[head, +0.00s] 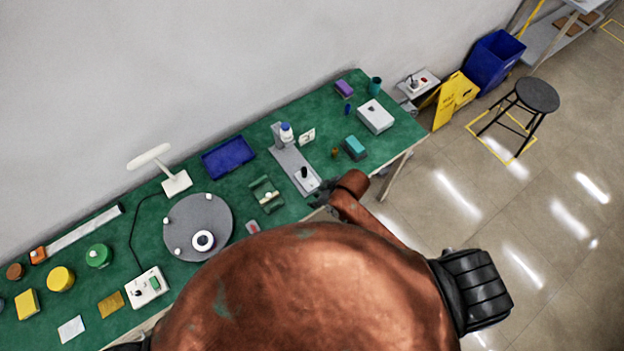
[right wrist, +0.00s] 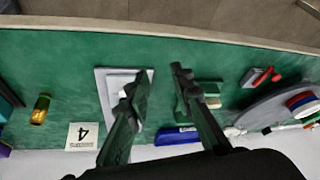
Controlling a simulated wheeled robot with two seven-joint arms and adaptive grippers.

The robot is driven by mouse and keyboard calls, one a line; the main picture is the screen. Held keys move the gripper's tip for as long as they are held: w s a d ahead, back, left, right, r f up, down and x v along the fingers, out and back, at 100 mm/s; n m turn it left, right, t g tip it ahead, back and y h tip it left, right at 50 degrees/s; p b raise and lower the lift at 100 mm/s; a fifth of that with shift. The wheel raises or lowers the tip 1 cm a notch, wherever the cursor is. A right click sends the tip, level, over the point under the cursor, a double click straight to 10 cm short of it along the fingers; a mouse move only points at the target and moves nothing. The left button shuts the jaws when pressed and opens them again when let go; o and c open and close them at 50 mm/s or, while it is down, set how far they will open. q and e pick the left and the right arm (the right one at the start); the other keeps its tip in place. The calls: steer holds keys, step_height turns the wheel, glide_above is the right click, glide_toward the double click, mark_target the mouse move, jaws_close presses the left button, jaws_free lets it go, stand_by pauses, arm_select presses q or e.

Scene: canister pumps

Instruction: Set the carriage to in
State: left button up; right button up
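A long grey slide base (head: 283,154) lies on the green table in the head view, with a pale carriage (head: 307,179) bearing a black knob (head: 304,172) at its near end. A white bottle with a blue cap (head: 286,133) stands at its far end. In the right wrist view the grey base (right wrist: 103,88) and pale carriage (right wrist: 119,82) are partly hidden behind one finger. My right gripper (head: 322,194) is close to the carriage's near end; in the right wrist view (right wrist: 155,92) its fingers are apart with nothing between them. My left gripper is out of view.
A green fixture (head: 265,194) and a grey turntable (head: 185,230) lie left of the slide. A blue tray (head: 228,157) is behind them. A number card (head: 307,136), teal box (head: 355,148) and white box (head: 375,116) stand to the right.

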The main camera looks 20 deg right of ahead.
steer(key=w+a+r+n+g, duration=0.2)
steer(key=w+a+r+n, duration=0.15)
steer(key=a+n, duration=0.3)
steer(key=n+g+h, duration=0.1)
steer(key=n+h, duration=0.3)
glide_toward(312, 183)
steer(key=shift+w+f+p, duration=0.1)
steer(key=shift+p, duration=0.35)
steer(key=shift+d+f, duration=0.15)
steer(key=shift+f, duration=0.05)
step_height(312, 183, down, 7)
steer(key=shift+f, duration=0.15)
steer(key=shift+c, duration=0.4)
jaws_close()
